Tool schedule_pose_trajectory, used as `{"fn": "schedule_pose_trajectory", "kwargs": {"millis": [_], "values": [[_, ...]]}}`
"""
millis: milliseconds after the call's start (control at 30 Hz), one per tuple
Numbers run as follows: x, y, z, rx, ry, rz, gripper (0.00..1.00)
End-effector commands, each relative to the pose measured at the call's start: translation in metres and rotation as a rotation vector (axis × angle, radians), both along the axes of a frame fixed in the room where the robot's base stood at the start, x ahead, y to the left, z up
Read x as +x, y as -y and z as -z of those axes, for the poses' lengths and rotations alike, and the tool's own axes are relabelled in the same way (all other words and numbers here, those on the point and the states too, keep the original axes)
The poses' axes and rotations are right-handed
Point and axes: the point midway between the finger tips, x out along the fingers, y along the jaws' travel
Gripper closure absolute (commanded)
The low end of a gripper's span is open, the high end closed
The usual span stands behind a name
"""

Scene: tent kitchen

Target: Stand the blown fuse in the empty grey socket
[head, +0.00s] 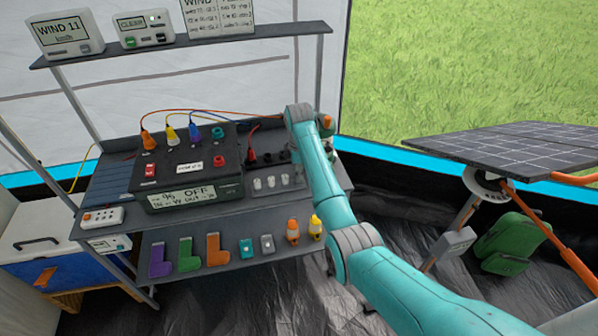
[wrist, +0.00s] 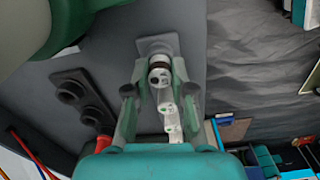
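In the wrist view my gripper (wrist: 160,72) has its two fingers on either side of a pale round fuse with a dark band, the blown fuse (wrist: 160,76), and appears shut on it. The fuse is seen almost end-on. A grey square plate, apparently the grey socket (wrist: 156,44), lies just beyond the fingertips. I cannot tell whether the fuse touches it. In the head view my teal arm reaches over the right end of the bench and hides the gripper, the held fuse and the grey socket.
Dark round sockets (wrist: 71,92) lie left of the gripper. A black power unit (head: 190,170) with cables stands left. A lower shelf (head: 200,256) holds coloured parts.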

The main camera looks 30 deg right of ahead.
Motion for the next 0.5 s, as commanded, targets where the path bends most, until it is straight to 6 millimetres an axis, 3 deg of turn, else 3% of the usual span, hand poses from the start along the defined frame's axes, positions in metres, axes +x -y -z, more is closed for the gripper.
{"fn": "schedule_pose_trajectory", "kwargs": {"millis": [33, 100, 133, 500], "values": [[0.0, 0.0, 0.0, 0.0, 0.0, 0.0, 0.67], [0.0, 0.0, -0.0001, 0.0, 0.0, 0.0, 0.5], [0.0, 0.0, -0.0001, 0.0, 0.0, 0.0, 0.48], [0.0007, 0.0002, -0.0063, -0.001, 0.002, 0.0, 0.48]]}}
